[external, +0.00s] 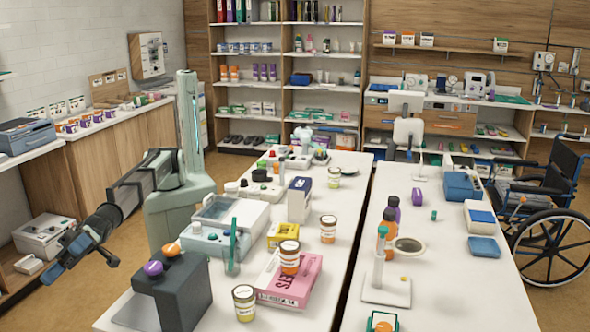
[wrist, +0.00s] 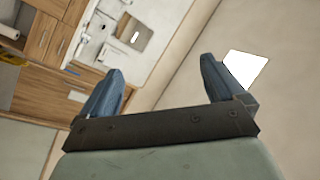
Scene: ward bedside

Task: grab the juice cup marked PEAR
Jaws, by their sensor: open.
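A yellow-green cup (external: 244,303) stands in front of the box, and a similar cup (external: 334,177) is farther back. Their print is too small to read, so I cannot tell which says PEAR. My gripper (external: 77,258) is open and empty, left of the table and away from the cups. In the wrist view its fingers (wrist: 160,82) are spread, with no cup between them.
A dark block (external: 174,293) with orange and purple knobs stands at the table's near left end. A narrow gap separates the second table (external: 458,292).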

